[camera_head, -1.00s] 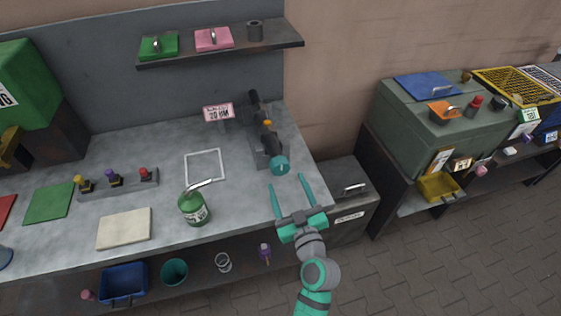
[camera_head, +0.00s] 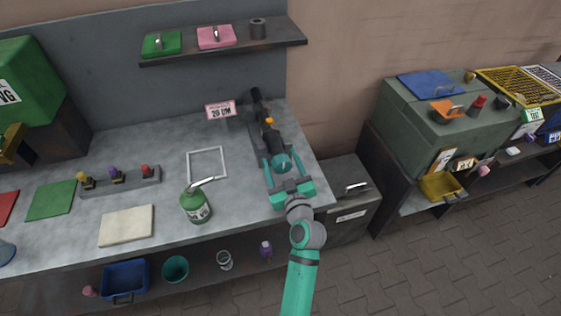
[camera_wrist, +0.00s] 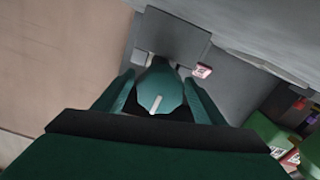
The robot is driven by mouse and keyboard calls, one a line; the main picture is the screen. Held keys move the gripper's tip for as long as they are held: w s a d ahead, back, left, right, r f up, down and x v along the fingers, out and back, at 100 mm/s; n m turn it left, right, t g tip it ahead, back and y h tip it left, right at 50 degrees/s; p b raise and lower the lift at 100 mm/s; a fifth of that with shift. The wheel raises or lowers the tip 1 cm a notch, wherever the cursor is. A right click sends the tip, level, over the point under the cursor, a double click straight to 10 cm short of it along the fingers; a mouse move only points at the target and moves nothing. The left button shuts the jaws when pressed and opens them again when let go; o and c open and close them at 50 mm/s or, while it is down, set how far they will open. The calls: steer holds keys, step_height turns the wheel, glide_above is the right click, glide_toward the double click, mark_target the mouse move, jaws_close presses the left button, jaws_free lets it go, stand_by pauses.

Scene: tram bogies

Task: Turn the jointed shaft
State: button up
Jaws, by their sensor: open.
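The jointed shaft (camera_head: 267,126) is dark and lies in a stand at the right end of the grey workbench, running front to back. Its near end carries a teal knob (camera_head: 282,163), which shows in the wrist view as a teal disc with a pale line (camera_wrist: 160,92). My gripper (camera_head: 280,158) is open, with one finger on each side of the knob. In the wrist view the fingers (camera_wrist: 160,90) flank the knob, and small gaps appear on both sides. A pink "20 UM" sign (camera_head: 221,110) stands behind the shaft, to its left.
A green bottle with a spout (camera_head: 196,206), a white square outline (camera_head: 207,165) and a row of small knobs (camera_head: 118,180) are on the bench to the left. A shelf (camera_head: 225,44) hangs above. A grey cabinet (camera_head: 350,195) stands at the right.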

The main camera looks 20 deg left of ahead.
steer(key=c, duration=1.1)
steer(key=shift+o, duration=0.2)
steer(key=shift+m, duration=0.4)
